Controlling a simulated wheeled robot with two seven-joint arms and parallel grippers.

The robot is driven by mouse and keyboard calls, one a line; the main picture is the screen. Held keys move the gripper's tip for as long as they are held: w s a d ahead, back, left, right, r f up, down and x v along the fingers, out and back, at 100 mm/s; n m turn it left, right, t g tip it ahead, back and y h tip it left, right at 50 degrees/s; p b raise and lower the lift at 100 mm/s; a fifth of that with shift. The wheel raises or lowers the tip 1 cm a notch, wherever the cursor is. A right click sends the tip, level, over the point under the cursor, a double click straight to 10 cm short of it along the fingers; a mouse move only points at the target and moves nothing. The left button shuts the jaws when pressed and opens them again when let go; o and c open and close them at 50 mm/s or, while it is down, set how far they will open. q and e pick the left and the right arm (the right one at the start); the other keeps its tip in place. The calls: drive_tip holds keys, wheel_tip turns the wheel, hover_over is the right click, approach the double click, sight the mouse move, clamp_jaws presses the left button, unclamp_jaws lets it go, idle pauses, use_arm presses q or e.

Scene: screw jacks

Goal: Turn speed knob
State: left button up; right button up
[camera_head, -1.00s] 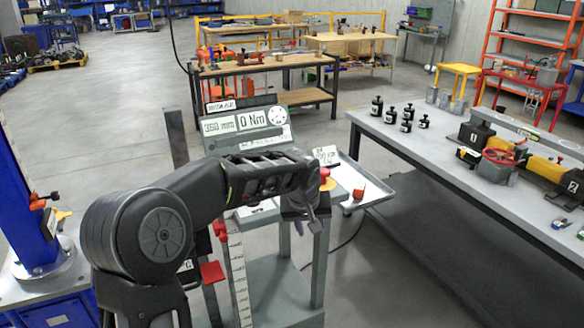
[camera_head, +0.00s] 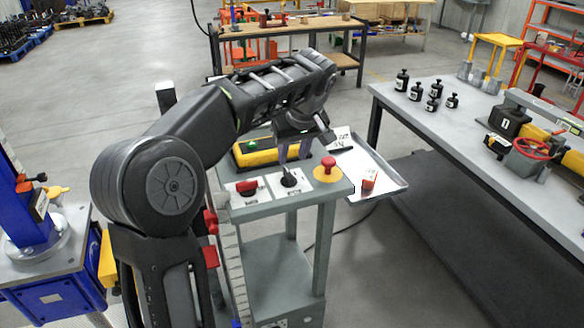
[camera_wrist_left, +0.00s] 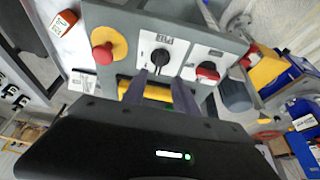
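The black knob (camera_head: 289,178) sits on a white plate on the grey control panel (camera_head: 300,199). In the left wrist view the black knob (camera_wrist_left: 160,58) lies just beyond the fingertips. My left gripper (camera_head: 294,150) is above and behind the knob, pointing down. In the left wrist view the two fingers of my left gripper (camera_wrist_left: 160,88) are apart, with nothing between them but a yellow part farther off. Contact with the knob does not show. The knob's plate label is too small to read. My right gripper is not in view.
A red switch (camera_head: 247,187) sits left of the knob, and a red stop button (camera_head: 327,168) on yellow sits right. A yellow block (camera_head: 256,158) lies behind. A grey tray (camera_head: 378,172) with a red-orange piece is at the right. A workbench (camera_head: 460,115) stands farther right.

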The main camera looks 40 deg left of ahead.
sight(289, 173)
use_arm(q)
drive_tip(key=p+x, duration=0.1)
drive_tip(key=x, duration=0.7)
drive_tip(key=shift+c, duration=0.5)
clamp_jaws()
